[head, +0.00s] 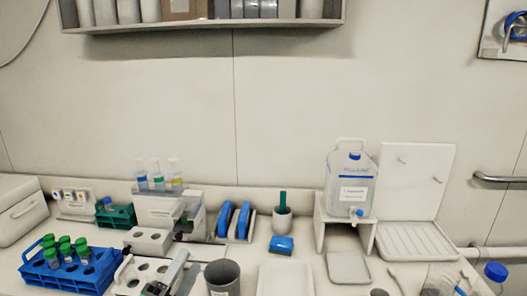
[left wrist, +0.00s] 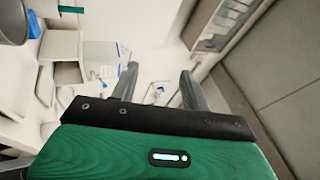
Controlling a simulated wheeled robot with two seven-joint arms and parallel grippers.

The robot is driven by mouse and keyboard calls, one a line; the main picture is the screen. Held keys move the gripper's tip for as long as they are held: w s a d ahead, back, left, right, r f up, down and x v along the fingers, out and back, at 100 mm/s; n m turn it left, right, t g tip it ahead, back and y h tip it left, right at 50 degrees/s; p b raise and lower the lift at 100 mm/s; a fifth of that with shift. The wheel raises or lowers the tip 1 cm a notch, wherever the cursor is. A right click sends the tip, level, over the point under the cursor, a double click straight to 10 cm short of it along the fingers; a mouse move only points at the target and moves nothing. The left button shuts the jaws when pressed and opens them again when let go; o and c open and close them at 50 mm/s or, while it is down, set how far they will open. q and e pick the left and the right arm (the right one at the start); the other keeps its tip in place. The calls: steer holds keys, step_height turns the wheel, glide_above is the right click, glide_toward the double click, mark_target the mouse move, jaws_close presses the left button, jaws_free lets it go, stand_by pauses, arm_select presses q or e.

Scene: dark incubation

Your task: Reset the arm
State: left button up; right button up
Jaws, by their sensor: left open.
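The green wrist housing (left wrist: 150,155) fills the lower part of that view. The rest of the left arm is out of the head view. My right gripper is in neither view.
A blue rack (head: 68,280) with green-capped tubes stands left of the gripper. A dark grey cup (head: 222,278) and a white tray (head: 285,280) are to its right. A clear carboy (head: 350,185) stands farther right. A shelf (head: 205,27) hangs above.

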arm_select(q)
steer(key=s+a+f+n+g+y, duration=0.2)
steer(key=a+f+n+g+y, duration=0.15)
steer(key=f+n, duration=0.4)
steer(key=s+a+f+n+g+y, duration=0.35)
steer(key=f+n+y, duration=0.2)
steer(key=f, duration=0.35)
steer(key=s+f+n+g, duration=0.7)
steer(key=s+f+g, duration=0.55)
steer(key=s, duration=0.65)
step_height(320, 180, down, 33)
steer(key=s+a+f, duration=0.2)
steer(key=s+f, duration=0.7)
steer(key=s+a+f, duration=0.1)
steer(key=s+f, duration=0.8)
steer(key=s, duration=0.1)
steer(key=shift+a+f+h, duration=0.3)
steer(key=shift+a+f, duration=0.1)
steer(key=shift+g, duration=0.25)
